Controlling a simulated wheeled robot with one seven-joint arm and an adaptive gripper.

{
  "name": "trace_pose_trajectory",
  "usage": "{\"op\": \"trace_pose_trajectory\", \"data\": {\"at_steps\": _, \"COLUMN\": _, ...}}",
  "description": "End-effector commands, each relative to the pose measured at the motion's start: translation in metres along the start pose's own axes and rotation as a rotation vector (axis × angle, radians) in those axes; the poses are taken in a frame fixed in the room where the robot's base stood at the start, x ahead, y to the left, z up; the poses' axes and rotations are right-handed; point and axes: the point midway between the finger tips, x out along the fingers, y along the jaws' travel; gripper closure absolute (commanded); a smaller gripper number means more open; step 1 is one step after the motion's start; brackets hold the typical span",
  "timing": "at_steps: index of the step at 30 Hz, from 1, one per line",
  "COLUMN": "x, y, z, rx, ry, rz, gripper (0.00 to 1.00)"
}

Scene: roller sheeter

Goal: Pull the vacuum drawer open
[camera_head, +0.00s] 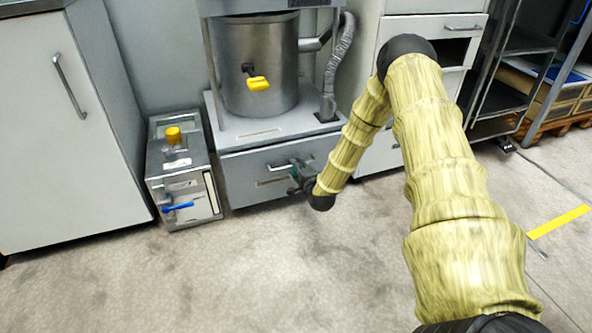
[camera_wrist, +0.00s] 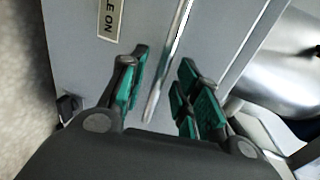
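The vacuum drawer (camera_head: 245,172) is a wide grey front low under the metal drum, and it looks flush with its housing. Its bar handle (camera_head: 282,165) is partly hidden by my gripper (camera_head: 301,184), which is at the handle's right part. In the wrist view the drawer front (camera_wrist: 85,60) fills the background and the shiny handle bar (camera_wrist: 178,35) runs between the green finger pads of my gripper (camera_wrist: 164,75). The fingers are apart, one on each side of the bar, with gaps visible. Whether either pad touches the bar is unclear.
A metal drum (camera_head: 255,65) stands above the drawer. A small grey box unit (camera_head: 180,170) with a yellow knob and blue lever is to the left, beside a white cabinet (camera_head: 70,130). The floor (camera_head: 250,265) in front is clear.

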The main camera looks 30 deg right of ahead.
Motion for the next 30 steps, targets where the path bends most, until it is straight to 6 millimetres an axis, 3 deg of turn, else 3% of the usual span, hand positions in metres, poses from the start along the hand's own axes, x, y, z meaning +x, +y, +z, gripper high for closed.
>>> {"op": "trace_pose_trajectory", "data": {"at_steps": 6, "x": 0.016, "y": 0.001, "z": 0.000, "rx": -0.001, "ry": 0.000, "rz": 0.000, "gripper": 0.68}}
{"op": "trace_pose_trajectory", "data": {"at_steps": 16, "x": 0.017, "y": 0.000, "z": 0.000, "rx": 0.000, "ry": 0.000, "rz": 0.001, "gripper": 0.68}}
{"op": "trace_pose_trajectory", "data": {"at_steps": 21, "x": 0.017, "y": 0.000, "z": 0.000, "rx": 0.000, "ry": 0.000, "rz": 0.001, "gripper": 0.99}}
{"op": "trace_pose_trajectory", "data": {"at_steps": 30, "x": 0.017, "y": 0.000, "z": 0.001, "rx": 0.000, "ry": -0.001, "rz": 0.002, "gripper": 1.00}}
